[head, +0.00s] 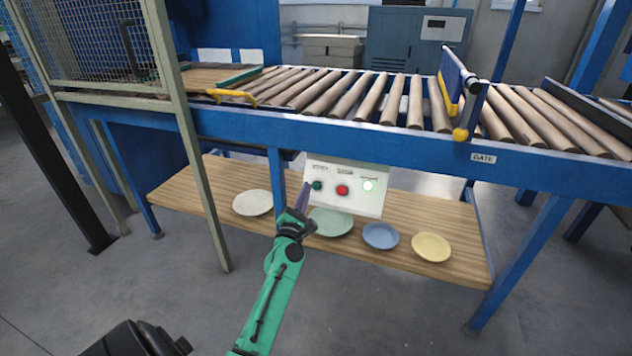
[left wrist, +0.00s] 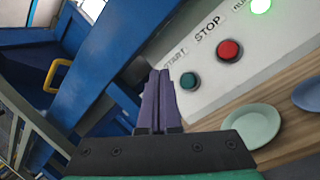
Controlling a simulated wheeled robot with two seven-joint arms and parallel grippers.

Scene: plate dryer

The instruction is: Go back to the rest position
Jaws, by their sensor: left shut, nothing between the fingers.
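My left gripper (head: 302,197) is shut and empty, in front of the control panel (head: 343,207) under the conveyor. In the left wrist view its purple fingers (left wrist: 158,90) lie together just left of the panel. The panel has a green start button (head: 317,185), a red stop button (head: 342,190) and a lit green lamp (head: 368,186). From the head view I cannot tell whether the fingertips touch the panel. In the left wrist view the start button (left wrist: 189,80) shows just right of the fingers, apart from them in the picture. My right gripper is not in view.
A roller conveyor (head: 395,135) with a blue gate (head: 458,80) runs above. A wooden shelf (head: 455,264) below holds a white plate (head: 252,203), a green plate (head: 331,222), a blue plate (head: 380,236) and a yellow plate (head: 431,246). A mesh cage (head: 90,40) stands at left. Floor in front is clear.

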